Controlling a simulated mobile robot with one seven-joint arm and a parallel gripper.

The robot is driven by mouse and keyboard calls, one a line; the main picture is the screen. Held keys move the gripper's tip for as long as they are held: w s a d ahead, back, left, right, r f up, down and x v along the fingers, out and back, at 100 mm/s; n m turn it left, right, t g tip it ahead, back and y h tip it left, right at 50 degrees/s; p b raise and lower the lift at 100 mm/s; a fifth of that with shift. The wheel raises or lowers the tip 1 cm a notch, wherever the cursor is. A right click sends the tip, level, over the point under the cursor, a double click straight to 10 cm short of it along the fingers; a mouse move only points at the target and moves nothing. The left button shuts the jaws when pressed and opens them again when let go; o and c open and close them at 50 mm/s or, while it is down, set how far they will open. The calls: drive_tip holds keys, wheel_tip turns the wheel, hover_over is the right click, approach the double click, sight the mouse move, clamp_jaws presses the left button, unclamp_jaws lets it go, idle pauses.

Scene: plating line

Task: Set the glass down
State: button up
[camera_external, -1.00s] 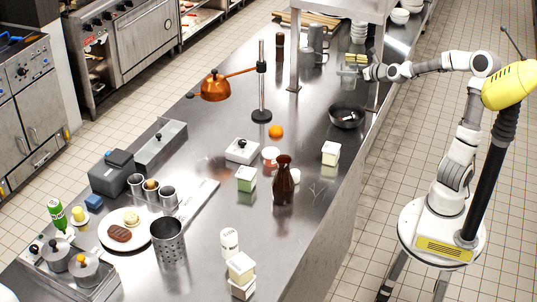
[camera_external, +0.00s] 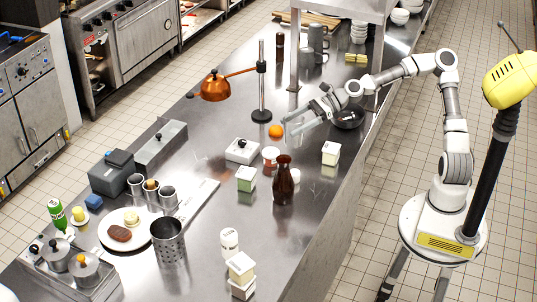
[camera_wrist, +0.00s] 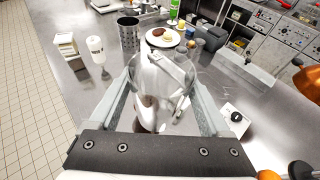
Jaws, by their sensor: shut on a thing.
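A clear glass (camera_wrist: 160,85) is between the two grey fingers of my gripper (camera_wrist: 163,92) in the wrist view. My gripper is shut on it. In the external view my gripper (camera_external: 306,115) holds the glass (camera_external: 297,126) above the steel counter (camera_external: 215,150), near the orange and behind the brown bottle. The glass is see-through and faint there, so its exact height above the counter is hard to tell.
A dark pan (camera_external: 347,117) is on the right, partly behind my arm. A copper lamp (camera_external: 215,88) is left.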

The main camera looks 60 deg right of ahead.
drive_tip(key=s+a+r+n+g+y, duration=0.1)
drive_tip(key=s+a+n+g+y, duration=0.35)
drive_tip(key=a, duration=0.85)
wheel_tip(320, 180, down, 11)
drive_tip(key=s+h, duration=0.1)
drive_tip(key=h, duration=0.1)
drive_tip(key=shift+n+g+y, duration=0.25)
drive_tip(key=shift+n+g, duration=0.1)
drive_tip(key=shift+g, duration=0.1)
drive_tip(key=shift+s+a+f+b, duration=0.1)
drive_tip(key=shift+s+a+f, duration=0.05)
drive_tip(key=shift+a+f, duration=1.7)
drive_tip(key=shift+s+a+f+b, duration=0.1)
drive_tip(key=shift+s+a+f, duration=0.1)
drive_tip(key=shift+a+f, duration=1.7)
drive_tip(key=shift+s+a+f+b, duration=0.1)
drive_tip(key=shift+s+a+f, duration=0.05)
drive_tip(key=shift+a+f, duration=1.7)
drive_tip(key=shift+f, duration=0.1)
drive_tip(key=o, duration=1.4)
